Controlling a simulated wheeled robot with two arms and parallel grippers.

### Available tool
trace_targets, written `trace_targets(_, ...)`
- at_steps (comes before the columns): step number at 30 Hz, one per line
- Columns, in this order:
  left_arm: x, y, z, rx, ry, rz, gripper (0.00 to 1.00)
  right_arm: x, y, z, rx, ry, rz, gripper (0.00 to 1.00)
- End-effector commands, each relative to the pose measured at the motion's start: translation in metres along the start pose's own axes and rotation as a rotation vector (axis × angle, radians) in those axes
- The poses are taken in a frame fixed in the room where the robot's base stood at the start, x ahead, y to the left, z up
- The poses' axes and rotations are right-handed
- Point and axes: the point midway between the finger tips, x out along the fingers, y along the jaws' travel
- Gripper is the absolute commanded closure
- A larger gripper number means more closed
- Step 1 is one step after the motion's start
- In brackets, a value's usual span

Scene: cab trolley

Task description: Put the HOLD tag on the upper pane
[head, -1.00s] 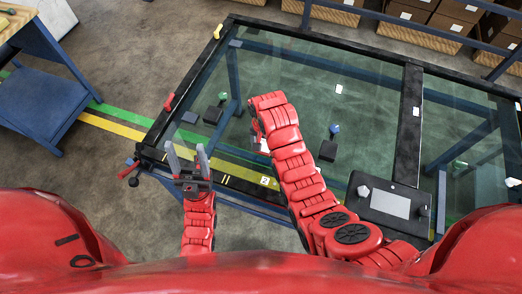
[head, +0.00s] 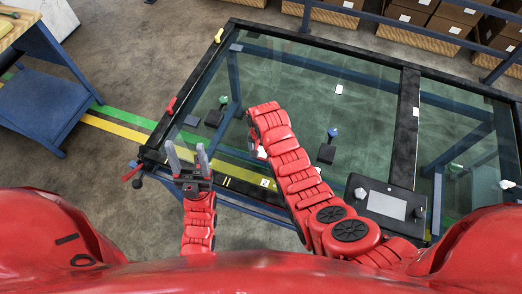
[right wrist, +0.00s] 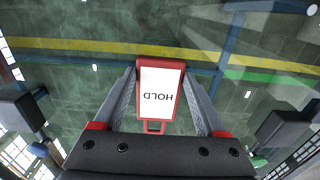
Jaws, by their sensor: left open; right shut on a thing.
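The HOLD tag (right wrist: 161,92) is a white card in a red frame with a small loop at one end. In the right wrist view it sits between the two fingers of my right gripper (right wrist: 163,100), which is shut on it. In the head view only a bit of the tag (head: 261,152) shows beside my right arm, and that gripper is mostly hidden. The tag is over the near part of the large glass pane (head: 290,85); I cannot tell whether they touch. My left gripper (head: 187,155) is open and empty at the frame's near left edge.
A black tray (head: 369,216) with a grey pad lies at the near right. A blue-topped knob on a dark block (head: 327,152) and another dark block (head: 214,118) show within the glass area. A blue bench (head: 42,100) stands at left. Boxes line the back.

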Motion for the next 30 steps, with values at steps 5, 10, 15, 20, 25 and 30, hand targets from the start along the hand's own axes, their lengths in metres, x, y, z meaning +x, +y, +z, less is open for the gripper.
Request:
trace_targets(5,-0.001,0.000,0.000,0.000,0.000,0.000,0.39,0.001,0.000,0.000,0.000,0.000,0.000,0.00)
trace_targets(10,-0.001,0.000,0.000,0.000,0.000,0.000,0.39,0.001,0.000,0.000,0.000,-0.001,0.001,0.00)
trace_targets(15,-0.001,0.000,0.000,0.000,0.000,0.000,0.39,-0.004,0.000,0.000,0.000,0.000,0.000,0.00)
trace_targets(20,-0.008,0.000,0.001,0.000,0.000,0.000,0.39,-0.019,-0.001,-0.002,0.000,0.004,-0.003,0.00)
trace_targets(25,-0.020,0.001,0.004,0.000,0.000,0.000,0.39,-0.047,-0.001,-0.002,0.001,0.006,-0.004,0.00)
trace_targets(30,0.010,-0.001,-0.002,0.000,0.000,0.000,0.39,-0.099,0.000,-0.001,0.001,0.001,0.000,0.00)
